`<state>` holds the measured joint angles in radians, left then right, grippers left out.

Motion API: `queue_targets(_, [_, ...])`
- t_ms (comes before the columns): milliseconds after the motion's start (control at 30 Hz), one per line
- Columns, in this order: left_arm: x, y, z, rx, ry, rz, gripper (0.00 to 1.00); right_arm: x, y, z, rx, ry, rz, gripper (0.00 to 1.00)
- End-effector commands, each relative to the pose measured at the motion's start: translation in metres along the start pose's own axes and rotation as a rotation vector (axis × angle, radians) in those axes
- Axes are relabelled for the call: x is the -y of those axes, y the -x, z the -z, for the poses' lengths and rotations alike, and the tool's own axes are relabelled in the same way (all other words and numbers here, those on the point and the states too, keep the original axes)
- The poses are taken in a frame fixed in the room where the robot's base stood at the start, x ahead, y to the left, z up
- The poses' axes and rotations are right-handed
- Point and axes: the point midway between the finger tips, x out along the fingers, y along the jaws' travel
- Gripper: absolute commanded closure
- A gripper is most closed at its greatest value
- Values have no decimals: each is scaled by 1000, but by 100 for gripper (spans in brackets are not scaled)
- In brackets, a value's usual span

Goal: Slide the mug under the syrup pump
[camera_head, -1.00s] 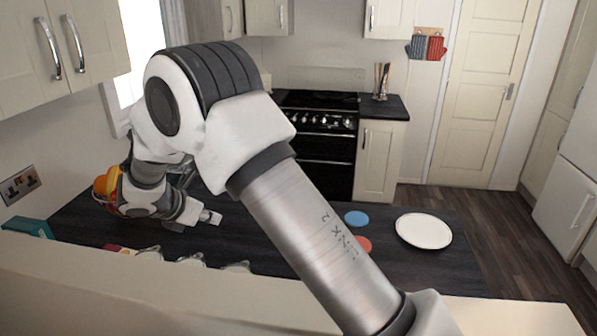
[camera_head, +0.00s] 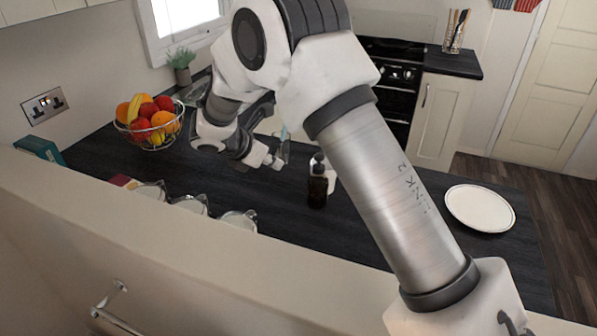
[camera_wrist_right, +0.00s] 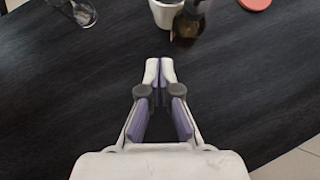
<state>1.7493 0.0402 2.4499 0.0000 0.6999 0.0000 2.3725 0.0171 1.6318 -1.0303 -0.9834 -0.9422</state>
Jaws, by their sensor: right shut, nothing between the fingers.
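The dark brown syrup pump bottle (camera_head: 317,188) stands on the black worktop, left of my right forearm in the head view. A white mug (camera_head: 331,178) shows only as a sliver behind it. In the right wrist view the mug (camera_wrist_right: 165,13) is at the top edge, close beside the bottle (camera_wrist_right: 187,26), both cut off by the frame. I cannot tell whether they touch or where the nozzle points. My right gripper (camera_head: 277,164) is shut and empty, left of the bottle; in the wrist view its fingertips (camera_wrist_right: 159,68) are short of the mug. My left gripper is out of view.
A clear glass (camera_wrist_right: 77,10) stands left of the mug. A fruit bowl (camera_head: 150,133) is at the far left. Glass jugs (camera_head: 190,205) line the near ledge (camera_head: 200,240). A white plate (camera_head: 480,208) lies at the right. A red coaster (camera_wrist_right: 254,3) lies right of the bottle.

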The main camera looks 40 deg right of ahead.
Motion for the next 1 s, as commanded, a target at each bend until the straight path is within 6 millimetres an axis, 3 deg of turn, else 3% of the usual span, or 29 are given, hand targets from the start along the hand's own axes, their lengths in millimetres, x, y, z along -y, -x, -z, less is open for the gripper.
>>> queue_targets(167, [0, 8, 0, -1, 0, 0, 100, 1, -21, -2, -3, 0, 3, 100])
queue_targets(533, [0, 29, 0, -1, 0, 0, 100, 1, -99, -6, -2, -1, 3, 100])
queue_targets(700, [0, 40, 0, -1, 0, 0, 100, 0, -117, -26, -2, -2, 1, 100])
queue_targets(1000, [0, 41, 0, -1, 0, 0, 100, 0, -125, -29, -1, 0, 0, 100])
